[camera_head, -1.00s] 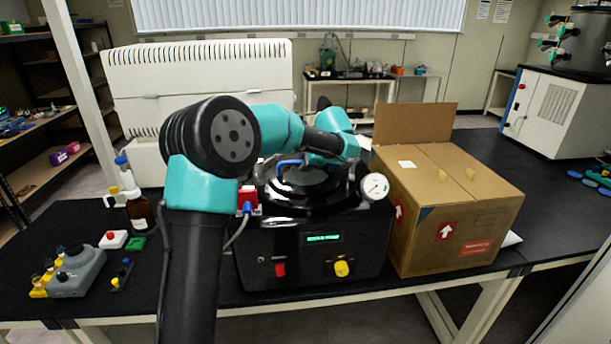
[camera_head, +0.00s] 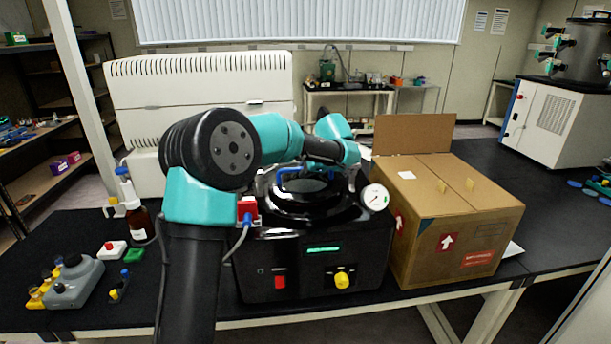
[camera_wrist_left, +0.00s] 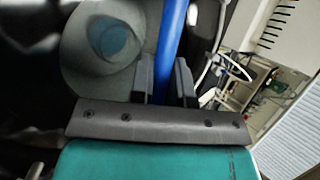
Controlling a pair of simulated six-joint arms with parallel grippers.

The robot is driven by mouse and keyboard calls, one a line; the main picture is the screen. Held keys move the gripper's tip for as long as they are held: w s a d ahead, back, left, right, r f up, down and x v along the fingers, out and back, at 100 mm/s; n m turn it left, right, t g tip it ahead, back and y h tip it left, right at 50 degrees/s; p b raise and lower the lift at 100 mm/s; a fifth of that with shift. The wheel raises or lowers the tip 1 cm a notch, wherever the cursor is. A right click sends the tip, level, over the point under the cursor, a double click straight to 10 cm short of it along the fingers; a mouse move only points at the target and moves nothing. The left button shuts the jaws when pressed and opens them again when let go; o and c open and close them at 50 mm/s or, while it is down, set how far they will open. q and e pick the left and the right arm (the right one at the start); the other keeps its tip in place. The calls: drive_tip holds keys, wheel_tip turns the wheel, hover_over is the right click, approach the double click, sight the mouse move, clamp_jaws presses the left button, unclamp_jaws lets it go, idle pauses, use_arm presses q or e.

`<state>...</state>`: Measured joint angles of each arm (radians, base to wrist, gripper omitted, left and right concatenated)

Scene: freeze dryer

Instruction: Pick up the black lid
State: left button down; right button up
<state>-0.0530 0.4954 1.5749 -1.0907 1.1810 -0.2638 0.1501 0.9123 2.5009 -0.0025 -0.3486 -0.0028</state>
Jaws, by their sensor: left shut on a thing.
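The black lid (camera_head: 312,186) is at the top of the black machine (camera_head: 318,258), and its blue handle (camera_head: 290,172) shows above it. I cannot tell whether the lid rests on the machine or is slightly raised. In the left wrist view the blue handle (camera_wrist_left: 174,35) runs between the two fingers of my left gripper (camera_wrist_left: 166,78), which is shut on it. In the head view the fingertips are hard to make out against the dark lid and machine. A blurred grey round surface fills the upper left of the wrist view. My right gripper is not in view.
A cardboard box (camera_head: 440,235) with one raised flap stands close to the right of the machine, beside its pressure gauge (camera_head: 375,197). A brown bottle (camera_head: 139,222) and small coloured items are at left. The black bench (camera_head: 545,215) has free room right of the box.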

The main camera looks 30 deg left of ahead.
use_arm(q)
wheel_tip(320, 180, up, 9)
drive_tip(key=shift+f, duration=0.2)
drive_tip(key=shift+r, duration=0.15)
idle(0.4)
